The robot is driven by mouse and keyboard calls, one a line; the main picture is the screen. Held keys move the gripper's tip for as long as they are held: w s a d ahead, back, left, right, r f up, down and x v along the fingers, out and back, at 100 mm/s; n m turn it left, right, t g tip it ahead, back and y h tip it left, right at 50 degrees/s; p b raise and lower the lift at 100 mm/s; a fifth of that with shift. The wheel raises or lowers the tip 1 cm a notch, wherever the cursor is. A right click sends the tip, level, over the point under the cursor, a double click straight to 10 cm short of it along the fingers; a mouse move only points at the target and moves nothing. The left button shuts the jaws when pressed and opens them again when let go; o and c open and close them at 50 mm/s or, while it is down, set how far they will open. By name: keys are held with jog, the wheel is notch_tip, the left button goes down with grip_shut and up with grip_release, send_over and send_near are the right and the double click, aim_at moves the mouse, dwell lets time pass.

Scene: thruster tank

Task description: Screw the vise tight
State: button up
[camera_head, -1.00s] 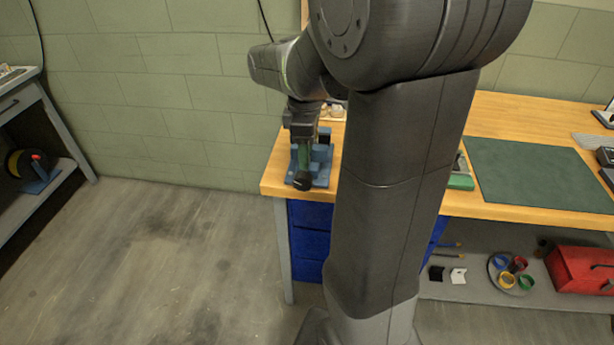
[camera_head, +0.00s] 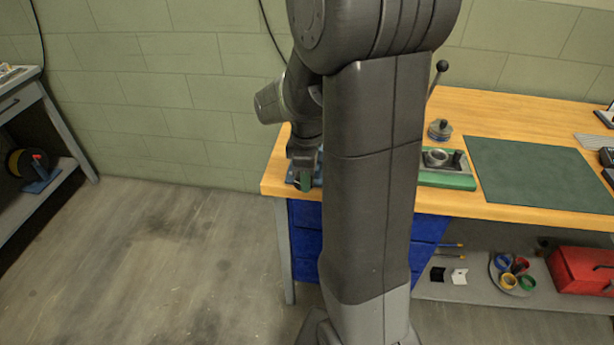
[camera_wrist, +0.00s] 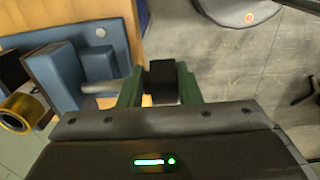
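The blue vise (camera_wrist: 58,72) sits at the left end of the wooden bench, at the left of the wrist view. In the head view only a sliver of it (camera_head: 317,178) shows past my arm. A silver screw rod (camera_wrist: 105,87) runs from the vise toward my gripper (camera_wrist: 163,88). A black handle (camera_wrist: 163,75) lies between my two green fingers, which appear to touch it on both sides. In the head view my gripper (camera_head: 304,181) is at the vise's front, with the handle hidden. A brass-rimmed dark cylinder (camera_wrist: 20,112) shows beside the vise.
The wooden bench (camera_head: 500,110) extends right, with a green mat (camera_head: 540,170), a green-based fixture (camera_head: 445,170) and a round knobbed piece (camera_head: 440,130). Blue drawers (camera_head: 308,240) stand below. A red toolbox (camera_head: 580,270) is on the lower shelf. The floor at left is clear.

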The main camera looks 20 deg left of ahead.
jog(key=shift+s, duration=0.15)
jog(key=shift+c, duration=0.6)
jog(key=shift+f, duration=0.1)
jog(key=shift+d, duration=0.1)
jog(key=y+b, duration=0.2)
jog(key=b, duration=0.1)
jog(key=f+g+y+b, duration=0.1)
jog(key=shift+d+y, duration=0.25)
jog(key=shift+y, duration=0.05)
jog(key=y+b, duration=0.2)
jog(key=b, duration=0.2)
jog(key=f+g+y+b, duration=0.1)
jog(key=y+b, duration=0.1)
jog(key=b, duration=0.2)
jog(key=shift+d, duration=0.15)
jog(key=y+b, duration=0.1)
jog(key=b, duration=0.1)
jog(key=y+b, duration=0.1)
jog(key=b, duration=0.2)
jog(key=g+y+b, duration=0.1)
jog(key=y+b, duration=0.1)
jog(key=b, duration=0.1)
jog(key=shift+f, duration=0.3)
jog(key=y+b, duration=0.2)
jog(key=b, duration=0.2)
jog(key=shift+r+g+y+b, duration=0.15)
jog(key=shift+g+y+b, duration=0.2)
jog(key=shift+y, duration=0.15)
jog(key=shift+r, duration=0.1)
